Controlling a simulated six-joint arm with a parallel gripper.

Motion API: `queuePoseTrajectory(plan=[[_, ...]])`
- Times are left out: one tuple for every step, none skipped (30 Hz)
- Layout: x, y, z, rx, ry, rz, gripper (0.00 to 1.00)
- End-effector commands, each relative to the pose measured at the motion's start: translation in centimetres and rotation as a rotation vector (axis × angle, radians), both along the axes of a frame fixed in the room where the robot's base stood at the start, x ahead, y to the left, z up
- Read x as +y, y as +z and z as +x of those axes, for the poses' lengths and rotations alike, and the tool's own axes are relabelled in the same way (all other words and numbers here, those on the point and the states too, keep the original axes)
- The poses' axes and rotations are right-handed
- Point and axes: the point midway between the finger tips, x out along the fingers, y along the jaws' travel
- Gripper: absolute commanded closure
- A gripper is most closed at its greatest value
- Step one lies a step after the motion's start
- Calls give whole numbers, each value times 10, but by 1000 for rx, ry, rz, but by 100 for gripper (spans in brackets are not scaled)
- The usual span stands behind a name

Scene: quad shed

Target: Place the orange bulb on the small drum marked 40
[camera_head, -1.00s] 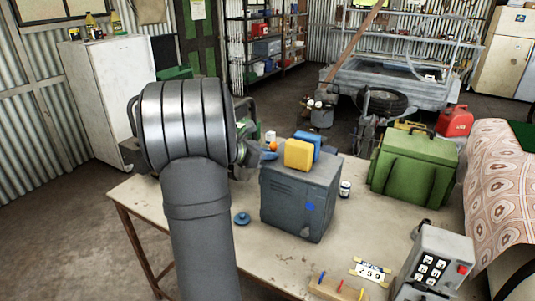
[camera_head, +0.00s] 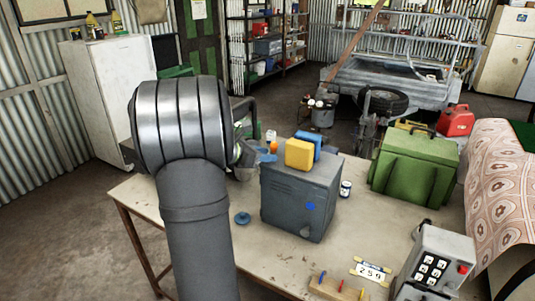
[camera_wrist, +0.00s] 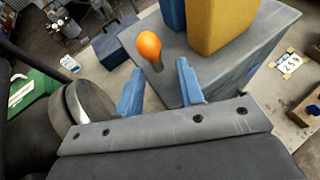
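The orange bulb (camera_wrist: 149,46) shows in the wrist view with its dark base pointing down, just ahead of the gap between my blue fingertips. My gripper (camera_wrist: 158,84) is open, and no contact with the bulb shows. A small white and blue can (camera_head: 345,189) stands right of the box. I can read no 40 on anything.
The grey box (camera_head: 298,203) carries a yellow block (camera_head: 299,154) and a blue block (camera_head: 309,142) close to my gripper. A green case (camera_head: 413,168) stands at the right. A blue disc (camera_head: 242,218), a number plate (camera_head: 370,271) and a keypad box (camera_head: 435,263) lie nearer.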

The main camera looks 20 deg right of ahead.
Motion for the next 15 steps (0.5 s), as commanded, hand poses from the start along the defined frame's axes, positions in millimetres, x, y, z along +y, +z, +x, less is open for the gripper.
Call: queuePoseTrajectory(plan=[[12, 7, -2, -4, 6, -2, 65], [19, 10, -4, -5, 8, -2, 65], [27, 15, -7, -6, 7, -2, 65], [34, 17, -9, -6, 9, -2, 65], [40, 20, -11, -6, 9, -3, 65], [47, 24, -13, -6, 9, -4, 65], [53, 27, -15, -8, 9, -4, 65], [58, 29, -17, -7, 8, -4, 65], [65, 32, -19, -8, 9, -4, 65], [69, 34, -20, -9, 9, -3, 65], [73, 37, -22, -9, 8, -5, 65], [78, 39, -23, -9, 8, -4, 65], [81, 40, -24, -10, 9, -4, 65], [84, 41, -25, -9, 8, -4, 65], [86, 43, -26, -9, 7, -4, 66]])
